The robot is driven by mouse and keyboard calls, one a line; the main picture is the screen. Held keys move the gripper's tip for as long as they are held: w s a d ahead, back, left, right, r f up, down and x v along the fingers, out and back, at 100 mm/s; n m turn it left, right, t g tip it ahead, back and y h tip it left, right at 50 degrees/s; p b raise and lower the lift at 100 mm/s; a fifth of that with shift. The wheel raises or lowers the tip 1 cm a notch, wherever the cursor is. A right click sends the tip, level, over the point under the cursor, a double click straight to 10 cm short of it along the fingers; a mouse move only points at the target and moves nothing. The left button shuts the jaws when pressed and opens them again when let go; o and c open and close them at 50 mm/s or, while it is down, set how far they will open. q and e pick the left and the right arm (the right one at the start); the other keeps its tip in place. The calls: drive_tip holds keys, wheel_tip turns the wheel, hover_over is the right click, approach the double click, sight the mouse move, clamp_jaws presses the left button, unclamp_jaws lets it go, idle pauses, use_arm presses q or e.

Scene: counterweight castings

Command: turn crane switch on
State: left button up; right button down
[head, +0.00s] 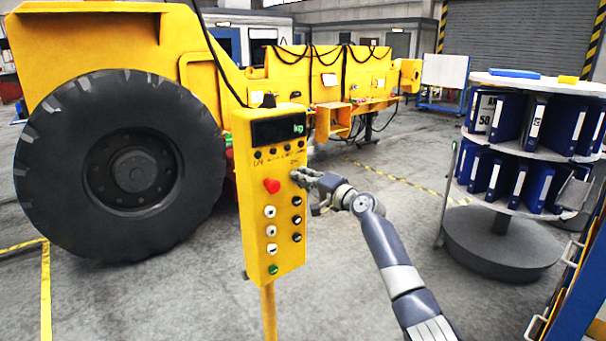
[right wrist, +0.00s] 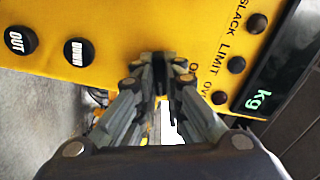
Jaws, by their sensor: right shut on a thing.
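The yellow crane control box (head: 255,220) stands upright on a yellow post in the head view. It has a dark display marked kg (head: 280,129), a red button (head: 271,186), white and black buttons and a green one at the bottom. My right gripper (head: 298,177) is at the right part of its face, below the display. In the right wrist view the fingers (right wrist: 161,66) are nearly together against the yellow panel (right wrist: 130,25), shut on a small switch that they mostly hide. I cannot tell the switch's position. My left gripper is out of view.
A yellow vehicle with a big black wheel (head: 120,165) stands behind and left. A round shelf stand with blue binders (head: 507,117) is at the right. Black buttons marked OUT (right wrist: 20,40) and DOWN (right wrist: 78,52) lie beside the gripper. The floor between box and stand is clear.

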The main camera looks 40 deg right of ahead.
drive_tip(key=shift+d+r+m+p, duration=0.1)
drive_tip(key=shift+m+p, duration=0.65)
drive_tip(key=shift+m, duration=0.95)
drive_tip(key=c, duration=1.7)
unclamp_jaws()
drive_tip(key=s, duration=1.2)
drive_tip(key=shift+f, duration=0.2)
